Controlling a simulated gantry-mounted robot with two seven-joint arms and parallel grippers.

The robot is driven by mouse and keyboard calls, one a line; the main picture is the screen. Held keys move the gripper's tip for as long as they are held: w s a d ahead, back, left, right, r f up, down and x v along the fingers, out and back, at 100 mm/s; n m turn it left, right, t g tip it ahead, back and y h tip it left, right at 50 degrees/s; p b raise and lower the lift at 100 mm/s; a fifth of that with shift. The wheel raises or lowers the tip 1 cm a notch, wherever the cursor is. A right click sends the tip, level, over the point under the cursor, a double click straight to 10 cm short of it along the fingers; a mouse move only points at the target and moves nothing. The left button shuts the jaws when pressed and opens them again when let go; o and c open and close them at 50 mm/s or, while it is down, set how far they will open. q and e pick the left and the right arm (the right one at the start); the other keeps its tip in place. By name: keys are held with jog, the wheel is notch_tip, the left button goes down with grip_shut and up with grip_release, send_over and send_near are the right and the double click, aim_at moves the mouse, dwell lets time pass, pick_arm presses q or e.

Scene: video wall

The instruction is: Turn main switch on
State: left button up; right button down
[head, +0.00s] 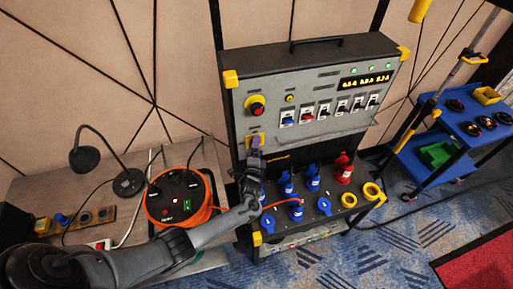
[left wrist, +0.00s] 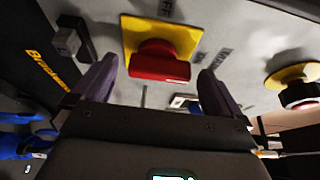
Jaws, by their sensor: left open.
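The main switch has a yellow square plate (head: 249,141) on the left of the grey panel, low down, and my left gripper partly covers it in the head view. In the left wrist view, its red handle (left wrist: 158,62) stands out from the plate, with printed lettering beside it. My left gripper (head: 255,150) is open in front of the switch. In the left wrist view, the fingers of my left gripper (left wrist: 155,85) lie to either side of the red handle, with gaps between. I cannot tell how deep the fingertips reach. My right gripper is not in view.
A round red knob (head: 256,106) sits above the switch; a row of breakers (head: 330,111) is to its right. Blue and red plugs (head: 343,168) fill the lower ledge. An orange cable reel (head: 182,200) and a lamp (head: 85,157) stand left; a blue cart (head: 430,165) stands right.

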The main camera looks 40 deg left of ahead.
pick_arm(q)
jog(key=p+v, duration=0.1)
jog(key=v, duration=0.9)
jog(key=shift+s, duration=0.15)
